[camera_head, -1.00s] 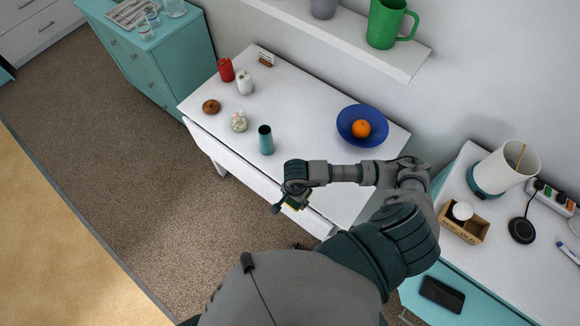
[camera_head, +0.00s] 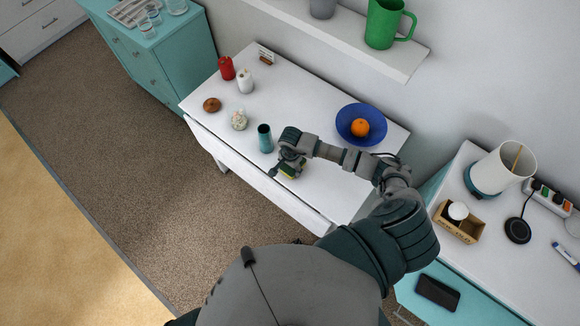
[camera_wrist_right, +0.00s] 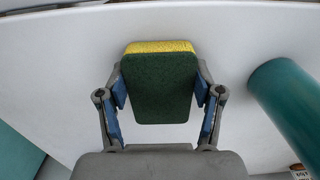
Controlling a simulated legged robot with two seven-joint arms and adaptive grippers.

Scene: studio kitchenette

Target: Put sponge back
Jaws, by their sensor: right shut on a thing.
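The sponge (camera_wrist_right: 158,88) is a rounded block, dark green on one face and yellow along its far edge, seen in the right wrist view. My right gripper (camera_wrist_right: 160,92) is shut on it, with a blue-padded finger on each side. In the head view the right gripper (camera_head: 286,170) is over the front part of the white table, just right of and in front of the teal cup. Only a small yellow-green bit of the sponge (camera_head: 291,172) shows there. I cannot tell whether the sponge touches the tabletop. My left gripper is not in view.
The teal cup (camera_head: 265,138) stands close beside the gripper and also shows in the wrist view (camera_wrist_right: 287,98). A blue bowl (camera_head: 344,124) with an orange (camera_head: 360,127) is behind my arm. Candles, a doughnut and a small jar stand at left on the white table (camera_head: 300,100).

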